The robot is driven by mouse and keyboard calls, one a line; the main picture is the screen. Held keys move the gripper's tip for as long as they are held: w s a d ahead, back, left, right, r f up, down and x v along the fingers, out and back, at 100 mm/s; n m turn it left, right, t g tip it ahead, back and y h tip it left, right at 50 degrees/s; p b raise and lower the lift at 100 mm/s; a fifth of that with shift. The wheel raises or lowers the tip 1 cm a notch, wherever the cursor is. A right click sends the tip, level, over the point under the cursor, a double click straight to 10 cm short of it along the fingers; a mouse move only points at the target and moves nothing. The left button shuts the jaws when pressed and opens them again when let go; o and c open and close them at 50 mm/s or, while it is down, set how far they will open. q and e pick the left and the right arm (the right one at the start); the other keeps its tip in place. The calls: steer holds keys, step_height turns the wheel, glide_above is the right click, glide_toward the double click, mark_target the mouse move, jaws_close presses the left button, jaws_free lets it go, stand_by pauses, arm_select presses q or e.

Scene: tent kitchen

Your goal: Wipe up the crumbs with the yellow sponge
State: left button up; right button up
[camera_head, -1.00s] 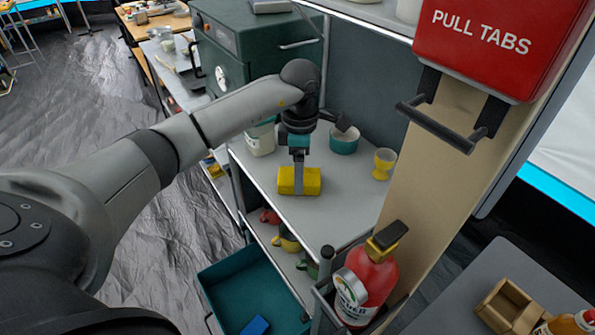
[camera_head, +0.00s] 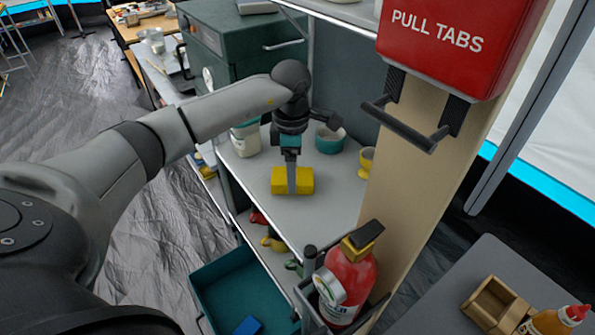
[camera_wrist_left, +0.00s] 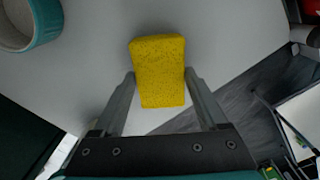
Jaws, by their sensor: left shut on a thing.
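The yellow sponge (camera_head: 278,181) is on or just above the grey shelf top (camera_head: 320,205), near its front-left edge. My left gripper (camera_head: 291,188) points down and is shut on the sponge, one finger showing across its front. In the left wrist view the sponge (camera_wrist_left: 158,62) sits between the two fingers (camera_wrist_left: 160,82), over the pale surface. I cannot make out any crumbs in either view. My right gripper is not in view.
A teal bowl (camera_head: 330,140) and a yellow egg cup (camera_head: 366,160) stand behind the sponge. A white jar (camera_head: 246,140) is left of it. A red bottle (camera_head: 349,279) stands in front, beside a wooden post (camera_head: 440,165). A teal bin (camera_head: 232,290) is below.

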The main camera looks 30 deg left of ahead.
arm_select(q)
steer(key=shift+w+a+r+p, duration=0.1)
steer(key=shift+a+r+p, duration=0.2)
steer(key=shift+r, duration=0.3)
steer(key=shift+w+a+r+p, duration=0.15)
steer(key=shift+r+p, duration=0.2)
steer(key=shift+r, duration=0.25)
steer(key=shift+s+d+r+p, duration=0.15)
steer(key=shift+r+p, duration=0.3)
steer(key=shift+r, duration=0.1)
steer(key=shift+s+d+r+p, duration=0.1)
steer(key=shift+d+r+p, duration=0.05)
steer(key=shift+r+p, duration=0.35)
steer(key=shift+r, duration=0.45)
steer(key=shift+r+p, duration=1.2)
steer(key=shift+r, duration=0.2)
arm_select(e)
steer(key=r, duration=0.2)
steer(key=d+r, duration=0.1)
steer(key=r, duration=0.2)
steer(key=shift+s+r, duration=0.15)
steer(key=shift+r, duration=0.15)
arm_select(q)
steer(key=shift+f, duration=0.1)
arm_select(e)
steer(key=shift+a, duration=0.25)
